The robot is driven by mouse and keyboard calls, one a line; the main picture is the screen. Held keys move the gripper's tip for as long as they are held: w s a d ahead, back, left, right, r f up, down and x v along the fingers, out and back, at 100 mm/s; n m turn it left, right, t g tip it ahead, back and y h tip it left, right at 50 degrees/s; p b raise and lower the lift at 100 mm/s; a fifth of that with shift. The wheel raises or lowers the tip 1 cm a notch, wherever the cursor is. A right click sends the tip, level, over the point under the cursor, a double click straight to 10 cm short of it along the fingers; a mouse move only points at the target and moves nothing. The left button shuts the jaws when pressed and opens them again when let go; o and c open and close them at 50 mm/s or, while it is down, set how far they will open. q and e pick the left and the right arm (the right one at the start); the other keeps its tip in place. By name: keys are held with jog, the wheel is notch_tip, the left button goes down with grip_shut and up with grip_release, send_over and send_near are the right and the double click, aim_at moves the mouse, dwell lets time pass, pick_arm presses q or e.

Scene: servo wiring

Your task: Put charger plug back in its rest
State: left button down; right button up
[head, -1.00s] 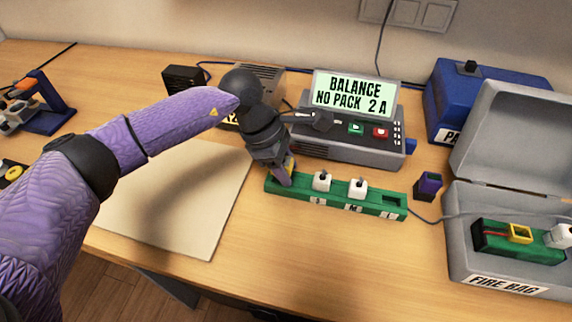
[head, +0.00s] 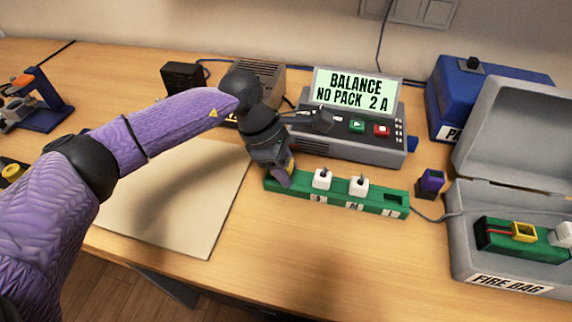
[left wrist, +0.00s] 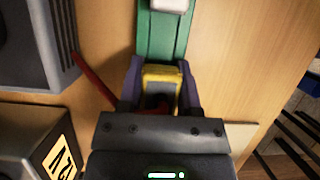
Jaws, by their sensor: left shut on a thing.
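My left gripper (head: 285,174) is at the left end of the green strip (head: 379,206). In the left wrist view its two purple fingers (left wrist: 160,88) are shut on a yellow plug (left wrist: 160,75), one finger on each side. A red lead (left wrist: 92,80) runs to the plug from the left. The plug is at the near end of the green strip (left wrist: 156,48); I cannot tell whether it is fully seated. In the head view the gripper hides most of it. My right gripper is not in view.
Two white plugs (head: 322,179) (head: 358,186) stand in the strip; its right slot is empty. Behind is the charger (head: 350,146), reading "BALANCE NO PACK 2 A". A purple-and-black block (head: 430,183) and the open fire bag (head: 470,264) are to the right. A pale mat (head: 175,205) lies left.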

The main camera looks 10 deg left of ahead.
pick_arm(q)
jog(key=shift+r+p, duration=0.3)
jog(key=shift+r, duration=0.25)
dwell(1.2)
jog(key=shift+f+b, duration=0.6)
jog(key=shift+b, duration=0.05)
jog(key=shift+r, duration=0.1)
jog(key=shift+r+p, duration=0.35)
jog(key=shift+r, duration=0.15)
jog(key=shift+b, duration=0.3)
dwell(1.1)
jog(key=shift+f, duration=0.15)
